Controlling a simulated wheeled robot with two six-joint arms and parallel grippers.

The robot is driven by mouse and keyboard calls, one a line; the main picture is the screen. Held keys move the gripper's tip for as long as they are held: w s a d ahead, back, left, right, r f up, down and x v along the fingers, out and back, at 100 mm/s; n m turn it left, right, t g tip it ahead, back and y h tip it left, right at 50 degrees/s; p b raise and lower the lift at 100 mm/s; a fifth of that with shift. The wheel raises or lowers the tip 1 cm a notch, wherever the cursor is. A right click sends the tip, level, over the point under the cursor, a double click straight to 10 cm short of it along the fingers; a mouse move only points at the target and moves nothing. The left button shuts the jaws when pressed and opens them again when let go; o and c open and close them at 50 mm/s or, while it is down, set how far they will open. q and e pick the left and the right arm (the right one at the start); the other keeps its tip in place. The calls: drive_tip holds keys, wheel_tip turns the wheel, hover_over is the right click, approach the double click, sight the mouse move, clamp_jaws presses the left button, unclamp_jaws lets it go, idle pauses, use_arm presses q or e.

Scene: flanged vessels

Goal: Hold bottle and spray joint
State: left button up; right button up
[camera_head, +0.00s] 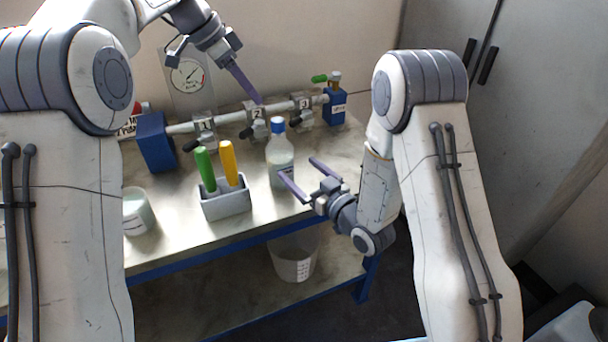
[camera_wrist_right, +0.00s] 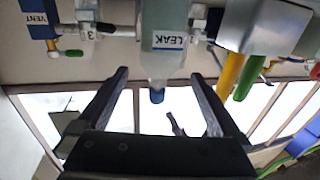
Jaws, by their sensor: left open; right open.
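A clear bottle (camera_head: 281,158) with a blue cap stands upright on the bench. In the right wrist view, which is upside down, the bottle (camera_wrist_right: 167,35) carries a LEAK label. My right gripper (camera_head: 297,168) is open at the bottle's right, its fingers pointing toward it; I cannot tell whether they touch it. A horizontal pipe (camera_head: 232,118) behind the bottle has flanged joints tagged 1 (camera_head: 205,126), 2 (camera_head: 257,113) and 3 (camera_head: 304,104). My left gripper (camera_head: 215,80) is open above the pipe, with one purple finger reaching down near joint 2.
A grey holder (camera_head: 226,205) with a green and a yellow handle stands left of the bottle. A white tub (camera_head: 137,212) is at the bench's left. A blue block (camera_head: 155,142) and a blue vent block (camera_head: 334,106) end the pipe. A bin (camera_head: 293,262) sits below.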

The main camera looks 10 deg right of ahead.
sight(281, 153)
drive_tip(key=x, duration=0.9)
drive_tip(key=shift+w+a, duration=0.1)
clamp_jaws()
idle(0.7)
use_arm(q)
clamp_jaws()
idle(1.4)
